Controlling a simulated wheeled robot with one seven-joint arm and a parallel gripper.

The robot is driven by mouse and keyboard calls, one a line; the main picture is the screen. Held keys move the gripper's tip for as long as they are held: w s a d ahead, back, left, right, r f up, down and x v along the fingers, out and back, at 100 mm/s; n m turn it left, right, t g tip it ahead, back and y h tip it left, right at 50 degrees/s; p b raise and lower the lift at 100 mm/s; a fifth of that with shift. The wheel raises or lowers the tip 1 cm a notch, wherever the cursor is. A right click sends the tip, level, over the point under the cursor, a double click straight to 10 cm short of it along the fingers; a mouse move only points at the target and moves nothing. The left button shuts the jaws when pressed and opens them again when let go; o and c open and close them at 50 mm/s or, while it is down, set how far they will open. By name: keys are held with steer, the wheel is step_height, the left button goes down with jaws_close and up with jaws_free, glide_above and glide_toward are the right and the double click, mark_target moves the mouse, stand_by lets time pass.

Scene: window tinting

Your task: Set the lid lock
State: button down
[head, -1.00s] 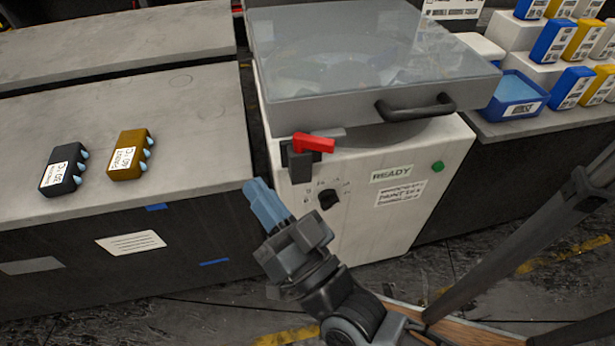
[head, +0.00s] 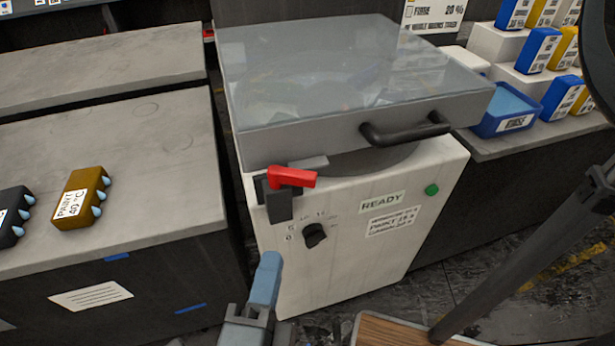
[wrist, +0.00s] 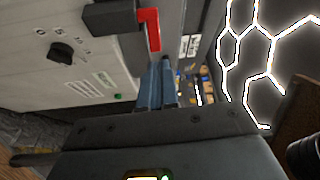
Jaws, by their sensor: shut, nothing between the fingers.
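The lid lock is a red lever (head: 291,177) on a dark block (head: 278,204) at the front left of the white machine (head: 341,255). The lever lies roughly level, pointing right, just under the edge of the grey, see-through lid (head: 350,85), which is down. In the wrist view the red lever (wrist: 150,29) is ahead of the fingers, beside its dark block (wrist: 110,18). My gripper (head: 270,262) has blue fingers, shut and empty, below the lever and apart from it in the head view. Its fingers also show in the wrist view (wrist: 158,65); the gap to the lever is hard to judge there.
The machine's front has a black dial (head: 314,235), a READY label (head: 381,202) and a green button (head: 431,190). The lid's black handle (head: 406,130) sticks out. A grey bench (head: 140,140) with two small packs stands left; a blue tray (head: 507,112) stands right.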

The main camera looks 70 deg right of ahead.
steer(key=m+g, duration=0.1)
steer(key=m, duration=0.1)
steer(key=p, duration=0.3)
glide_toward(300, 182)
steer(key=shift+g+y, duration=0.3)
steer(key=shift+y, duration=0.1)
steer(key=d, duration=0.4)
steer(key=w+d, duration=0.1)
steer(key=d, duration=0.1)
steer(key=shift+d+r, duration=0.35)
steer(key=shift+d, duration=0.05)
